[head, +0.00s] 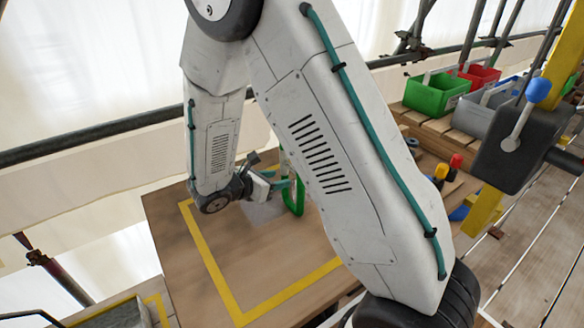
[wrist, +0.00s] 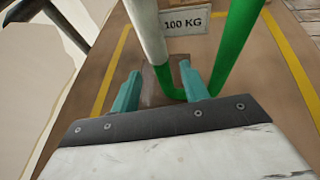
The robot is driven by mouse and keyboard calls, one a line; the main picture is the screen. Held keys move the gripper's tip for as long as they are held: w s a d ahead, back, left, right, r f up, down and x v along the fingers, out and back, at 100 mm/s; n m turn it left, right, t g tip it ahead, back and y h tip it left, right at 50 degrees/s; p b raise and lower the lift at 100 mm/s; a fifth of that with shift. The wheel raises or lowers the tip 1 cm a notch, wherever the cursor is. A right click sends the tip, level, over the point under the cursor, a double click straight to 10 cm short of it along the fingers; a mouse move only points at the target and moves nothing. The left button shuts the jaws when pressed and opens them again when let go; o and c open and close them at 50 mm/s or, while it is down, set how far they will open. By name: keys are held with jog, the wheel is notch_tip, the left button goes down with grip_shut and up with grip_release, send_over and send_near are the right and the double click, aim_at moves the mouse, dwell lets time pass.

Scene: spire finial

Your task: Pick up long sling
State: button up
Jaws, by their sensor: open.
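A sling (head: 293,197) with green and white parts hangs in a narrow loop over the wooden board, beside my gripper in the head view. In the wrist view the sling (wrist: 236,45) has a white left strand and a green right strand, meeting in a green bend at the bottom. My gripper (wrist: 160,87) has its two teal fingers apart, and the bend lies near the right finger. I cannot tell whether they touch. The top of the sling is hidden.
A "100 KG" plate (wrist: 185,22) shows behind the sling strands. Yellow tape (head: 222,272) outlines a rectangle on the wooden board (head: 165,240). Green (head: 436,95) and red bins stand on a shelf at the right. A scaffold tube (head: 90,138) runs behind the board.

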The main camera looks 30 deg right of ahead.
aim_at(282, 169)
jog(key=x, duration=0.4)
jog(key=shift+s, duration=0.1)
grip_shut()
jog(key=shift+r, duration=0.4)
jog(key=r, duration=0.3)
jog(key=shift+s+a, duration=0.2)
jog(key=s+a+r, duration=0.1)
jog(key=s+a, duration=0.7)
jog(key=s, duration=0.5)
jog(key=shift+a, duration=0.15)
